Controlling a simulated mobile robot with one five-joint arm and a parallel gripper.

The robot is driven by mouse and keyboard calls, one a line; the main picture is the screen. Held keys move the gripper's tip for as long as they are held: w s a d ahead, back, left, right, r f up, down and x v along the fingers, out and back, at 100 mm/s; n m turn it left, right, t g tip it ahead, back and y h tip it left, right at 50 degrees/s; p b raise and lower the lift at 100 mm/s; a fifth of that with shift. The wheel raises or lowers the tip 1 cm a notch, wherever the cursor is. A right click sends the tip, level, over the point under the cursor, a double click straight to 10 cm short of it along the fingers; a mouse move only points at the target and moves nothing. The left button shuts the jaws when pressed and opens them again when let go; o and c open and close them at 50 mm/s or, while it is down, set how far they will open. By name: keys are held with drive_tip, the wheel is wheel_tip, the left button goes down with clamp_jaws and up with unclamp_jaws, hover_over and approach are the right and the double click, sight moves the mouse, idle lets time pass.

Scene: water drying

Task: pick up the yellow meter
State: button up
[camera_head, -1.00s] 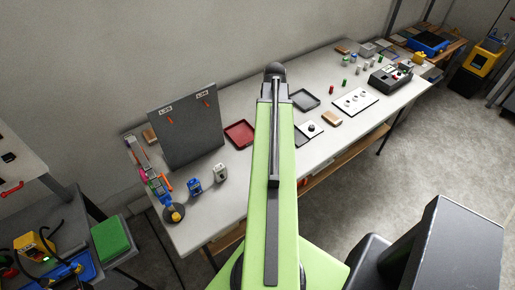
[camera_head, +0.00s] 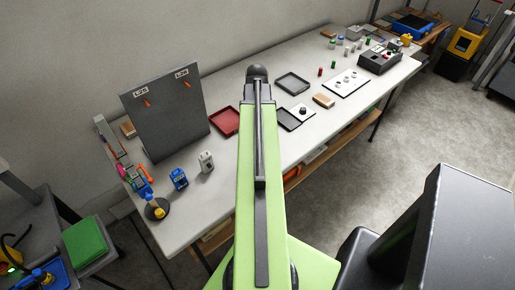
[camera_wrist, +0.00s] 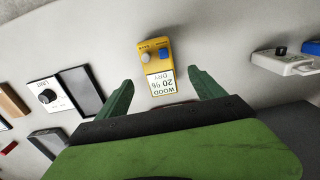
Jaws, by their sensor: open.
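The yellow meter (camera_wrist: 155,50) lies on the pale bench top in the wrist view, at upper middle. Nothing is held. I cannot tell how high the fingers are above the bench. In the head view I do not see the yellow meter on the near bench; my arm covers part of the bench there.
A white meter (camera_head: 206,162) and a blue meter (camera_head: 179,179) stand left of my arm. A dark upright board (camera_head: 165,125) and red tray (camera_head: 224,122) are behind. In the wrist view, a knob plate (camera_wrist: 47,97) and dark plate (camera_wrist: 83,90) lie left of the yellow meter.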

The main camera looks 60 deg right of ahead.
wheel_tip(320, 180, down, 6)
drive_tip(key=b, duration=0.5)
drive_tip(key=shift+d+r, duration=0.1)
drive_tip(key=shift+d, duration=0.05)
drive_tip(key=shift+r, duration=0.2)
clamp_jaws()
drive_tip(key=shift+r+p, duration=0.5)
drive_tip(key=shift+p, duration=0.1)
wheel_tip(320, 180, up, 4)
drive_tip(key=p, duration=0.4)
drive_tip(key=s+d+r+p, duration=0.1)
drive_tip(key=s+r+p, duration=0.5)
drive_tip(key=s, duration=0.5)
drive_tip(key=shift+s, duration=0.25)
